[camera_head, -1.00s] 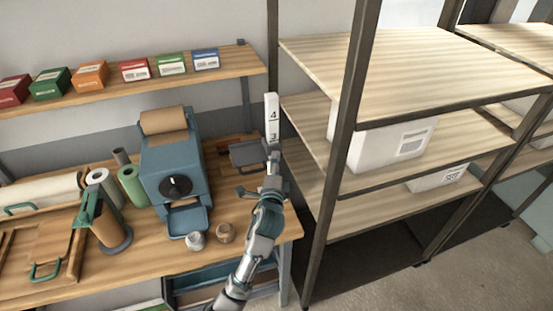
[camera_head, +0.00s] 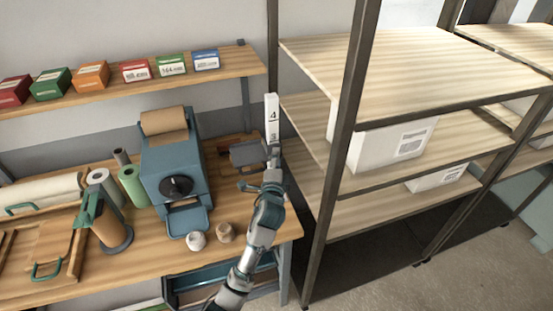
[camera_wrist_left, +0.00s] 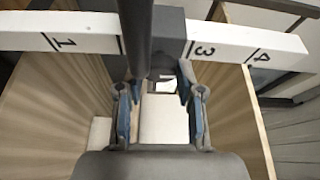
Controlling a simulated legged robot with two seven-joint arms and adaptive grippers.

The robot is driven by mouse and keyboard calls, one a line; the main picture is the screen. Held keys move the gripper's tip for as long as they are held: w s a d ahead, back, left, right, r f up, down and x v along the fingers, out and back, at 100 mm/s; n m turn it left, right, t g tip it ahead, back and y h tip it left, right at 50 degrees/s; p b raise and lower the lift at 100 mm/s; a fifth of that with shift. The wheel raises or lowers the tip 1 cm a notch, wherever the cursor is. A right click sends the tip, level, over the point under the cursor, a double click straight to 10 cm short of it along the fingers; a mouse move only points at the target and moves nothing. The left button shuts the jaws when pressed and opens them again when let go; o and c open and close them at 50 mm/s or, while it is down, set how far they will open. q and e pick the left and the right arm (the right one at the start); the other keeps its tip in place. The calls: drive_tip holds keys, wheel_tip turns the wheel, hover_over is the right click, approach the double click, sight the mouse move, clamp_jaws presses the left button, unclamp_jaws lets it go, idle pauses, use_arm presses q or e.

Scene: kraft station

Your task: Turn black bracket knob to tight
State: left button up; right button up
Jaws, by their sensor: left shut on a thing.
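A white upright bar with black numbers (camera_head: 271,112) stands at the right end of the workbench; it also crosses the left wrist view (camera_wrist_left: 235,42). A black bracket (camera_wrist_left: 171,35) sits around the bar between the numbers 1 and 3. A dark rod (camera_wrist_left: 135,35) runs in front of it. My left gripper (camera_head: 273,163) is at the bar's lower end. In the left wrist view its fingers (camera_wrist_left: 160,82) are shut on the dark knob under the bracket. The knob is mostly hidden by the fingers, and its turn angle cannot be told. My right gripper is not in view.
A blue machine with a dark dial (camera_head: 175,187) stands left of my arm. Two small round pieces (camera_head: 197,241) lie at the bench's front edge. A dark shelf post (camera_head: 345,130) rises close to the right. A grey tray-like part (camera_head: 247,152) is beside the gripper.

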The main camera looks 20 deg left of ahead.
use_arm(q)
drive_tip(key=shift+f+n, duration=0.2)
drive_tip(key=shift+n, duration=0.3)
drive_tip(key=o, duration=1.1)
drive_tip(key=shift+o, duration=0.2)
drive_tip(key=v, duration=1.2)
drive_tip(key=shift+f, duration=0.25)
